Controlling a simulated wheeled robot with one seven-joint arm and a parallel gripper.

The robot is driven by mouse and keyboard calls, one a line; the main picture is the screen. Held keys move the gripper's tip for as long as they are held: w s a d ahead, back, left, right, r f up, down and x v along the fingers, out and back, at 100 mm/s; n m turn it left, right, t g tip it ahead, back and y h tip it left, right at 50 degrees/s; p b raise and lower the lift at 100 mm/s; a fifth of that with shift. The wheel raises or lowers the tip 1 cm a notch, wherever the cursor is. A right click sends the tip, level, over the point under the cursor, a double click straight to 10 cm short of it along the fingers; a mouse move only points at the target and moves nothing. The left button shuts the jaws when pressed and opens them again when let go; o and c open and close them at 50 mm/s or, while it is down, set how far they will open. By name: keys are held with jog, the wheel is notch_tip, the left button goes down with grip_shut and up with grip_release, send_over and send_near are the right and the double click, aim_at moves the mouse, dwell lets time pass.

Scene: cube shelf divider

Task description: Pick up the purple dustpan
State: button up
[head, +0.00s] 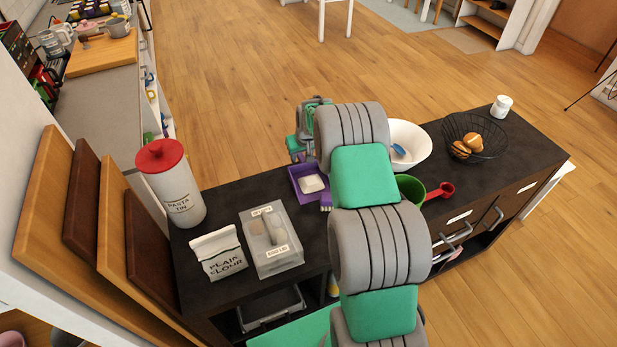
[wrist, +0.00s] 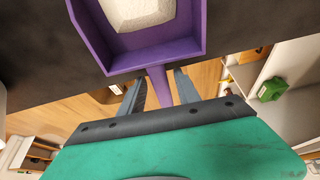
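The purple dustpan (head: 296,171) lies on the dark countertop, with a pale block (head: 312,183) in its pan. In the wrist view the dustpan (wrist: 150,62) fills the top, and its handle (wrist: 158,88) points down toward my gripper (wrist: 160,92). The two grey fingers are apart, one on each side of the handle, with gaps showing, so the gripper is open. In the head view my gripper (head: 300,148) is just behind the dustpan, and its fingertips are hard to make out there.
A clear container (head: 284,263), a flour bag (head: 218,253) and a red-lidded pasta tin (head: 172,185) stand left on the counter (head: 240,190). A white bowl (head: 420,140), green cup (head: 408,188) and wire fruit basket (head: 488,150) stand right. My arm hides the counter's middle.

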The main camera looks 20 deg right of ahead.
grip_shut()
jog(key=shift+r, duration=0.1)
dwell(1.0)
